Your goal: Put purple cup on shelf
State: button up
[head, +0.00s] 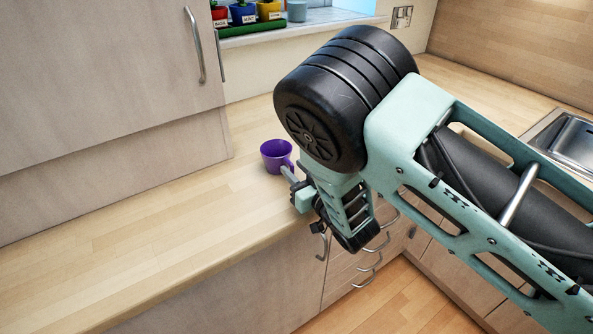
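The purple cup (274,156) stands upright on the wooden worktop (150,228), near the right end of the wall cabinet. My gripper (289,175) is at the cup's right front side, low over the worktop's front part, with a grey finger pointing at the cup. The finger overlaps the cup's lower right side in the picture, so I cannot tell whether it touches the cup. Part of the gripper is hidden by my own wrist, and its opening does not show. I cannot make out a clear shelf in this view.
A pale wall cabinet (95,65) with a metal handle hangs over the worktop at left. A windowsill (315,22) with small coloured pots is at the back. A sink (570,138) is at the right. The worktop left of the cup is clear.

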jog(key=shift+r, duration=0.1)
jog(key=b+v, duration=0.3)
jog(key=v, duration=0.9)
jog(key=shift+b, duration=0.4)
